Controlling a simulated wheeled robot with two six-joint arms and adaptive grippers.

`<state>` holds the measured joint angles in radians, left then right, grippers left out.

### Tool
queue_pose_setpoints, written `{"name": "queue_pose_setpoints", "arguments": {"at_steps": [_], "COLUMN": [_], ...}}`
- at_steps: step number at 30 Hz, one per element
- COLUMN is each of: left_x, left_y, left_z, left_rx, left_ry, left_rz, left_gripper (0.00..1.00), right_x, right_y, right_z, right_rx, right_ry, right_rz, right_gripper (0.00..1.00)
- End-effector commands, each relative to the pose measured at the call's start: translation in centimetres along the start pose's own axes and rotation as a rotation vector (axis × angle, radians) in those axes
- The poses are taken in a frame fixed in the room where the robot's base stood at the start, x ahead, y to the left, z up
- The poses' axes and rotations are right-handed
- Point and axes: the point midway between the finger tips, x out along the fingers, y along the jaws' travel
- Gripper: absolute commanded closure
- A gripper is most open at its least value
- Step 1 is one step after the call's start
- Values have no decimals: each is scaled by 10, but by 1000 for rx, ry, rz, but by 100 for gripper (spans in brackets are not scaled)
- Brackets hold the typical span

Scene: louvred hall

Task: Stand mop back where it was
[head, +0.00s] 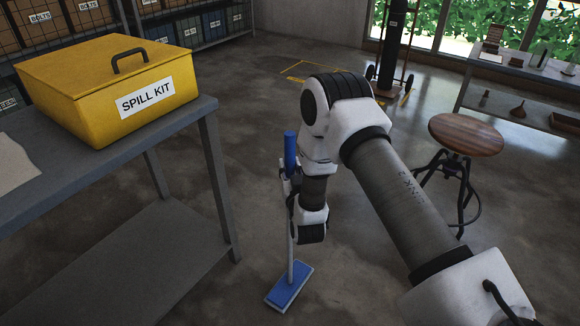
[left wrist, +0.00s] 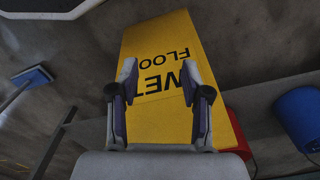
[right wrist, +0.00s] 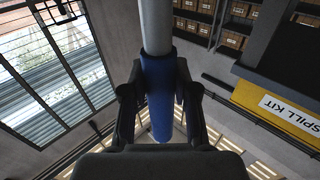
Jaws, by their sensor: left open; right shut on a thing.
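The mop has a blue grip (head: 290,150), a pale pole (head: 291,245) and a flat blue head (head: 289,287). It stands near upright beside the grey table; I cannot tell whether its head touches the floor. My right gripper (head: 290,178) is shut on the blue grip, which also shows between its fingers in the right wrist view (right wrist: 158,115). The mop head (left wrist: 31,77) shows at left in the left wrist view. My left gripper (left wrist: 158,78) is open and empty there, and outside the head view.
A yellow spill kit box (head: 110,85) sits on the grey table (head: 208,104) at left. A wooden stool (head: 466,133) stands at right. In the left wrist view, a yellow wet-floor sign (left wrist: 158,40), a red bucket (left wrist: 237,128) and a blue bucket (left wrist: 298,115) show.

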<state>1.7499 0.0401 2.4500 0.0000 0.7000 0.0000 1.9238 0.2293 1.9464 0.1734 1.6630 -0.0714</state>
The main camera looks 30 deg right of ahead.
Motion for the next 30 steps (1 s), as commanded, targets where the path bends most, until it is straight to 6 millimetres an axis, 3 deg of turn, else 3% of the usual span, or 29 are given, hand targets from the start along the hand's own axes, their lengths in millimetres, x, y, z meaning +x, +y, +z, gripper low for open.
{"name": "queue_pose_setpoints", "arguments": {"at_steps": [23,24,26,27,30], "left_x": [8,8,8,8,8], "left_y": [0,0,0,0,0], "left_z": [0,0,0,0,0], "left_rx": [0,0,0,0,0], "left_ry": [0,0,0,0,0], "left_rz": [0,0,0,0,0], "left_gripper": [52,52,52,52,52], "right_x": [0,0,0,0,0], "right_y": [0,0,0,0,0], "right_z": [10,10,10,10,10], "right_rx": [1,1,1,1,0], "right_ry": [4,4,4,3,2], "right_rz": [0,0,0,0,0], "right_gripper": [100,68,47,42,42]}}
